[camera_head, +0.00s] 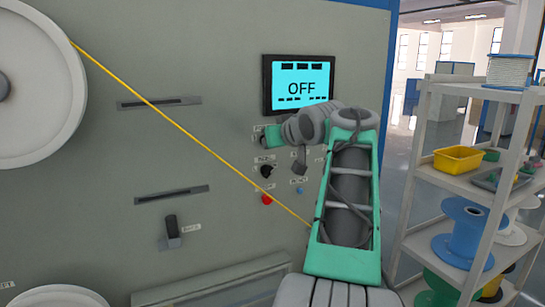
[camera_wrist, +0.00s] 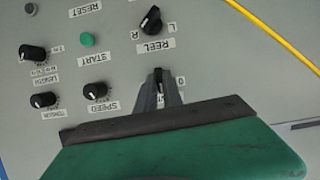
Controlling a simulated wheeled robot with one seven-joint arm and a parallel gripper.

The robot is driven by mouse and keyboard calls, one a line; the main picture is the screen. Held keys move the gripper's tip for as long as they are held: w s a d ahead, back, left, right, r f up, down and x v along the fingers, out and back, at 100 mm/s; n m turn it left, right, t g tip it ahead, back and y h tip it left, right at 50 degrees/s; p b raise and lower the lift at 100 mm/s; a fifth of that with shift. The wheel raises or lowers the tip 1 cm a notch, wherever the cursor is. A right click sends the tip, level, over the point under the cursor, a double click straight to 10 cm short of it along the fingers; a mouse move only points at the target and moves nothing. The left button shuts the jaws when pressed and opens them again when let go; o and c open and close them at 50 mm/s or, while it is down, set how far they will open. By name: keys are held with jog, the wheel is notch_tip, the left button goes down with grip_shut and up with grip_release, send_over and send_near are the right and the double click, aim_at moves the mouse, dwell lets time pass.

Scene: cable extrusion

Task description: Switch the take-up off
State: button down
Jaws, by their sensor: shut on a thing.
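My gripper (camera_wrist: 160,88) is shut on a small dark switch handle (camera_wrist: 158,74) on the grey machine panel in the wrist view. A "0" mark shows beside the switch; the rest of its label is mostly hidden by my fingers, so I cannot read its name. The labels appear upside down in this view. The lit screen (camera_head: 301,89) reads "OFF".
Close by in the wrist view are the REEL selector (camera_wrist: 151,20), green START button (camera_wrist: 87,40) and SPEED knob (camera_wrist: 95,90). A yellow cable (camera_head: 165,116) runs diagonally across the panel from a white reel (camera_head: 40,85). Shelves (camera_head: 440,90) with spools stand at right.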

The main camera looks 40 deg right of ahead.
jog(key=n+h+b, duration=0.1)
jog(key=n+b, duration=0.1)
jog(key=b, duration=0.2)
jog(key=n+h+b, duration=0.1)
jog(key=n+b, duration=0.1)
jog(key=b, duration=0.1)
jog(key=n+h+b, duration=0.1)
jog(key=h+b, duration=0.1)
jog(key=b, duration=0.2)
jog(key=shift+a+f+n+g+b, duration=0.25)
jog(key=shift+n+g+b, duration=0.05)
jog(key=shift+n+b, duration=0.1)
jog(key=shift+r, duration=0.1)
jog(key=c, duration=1.5)
grip_release()
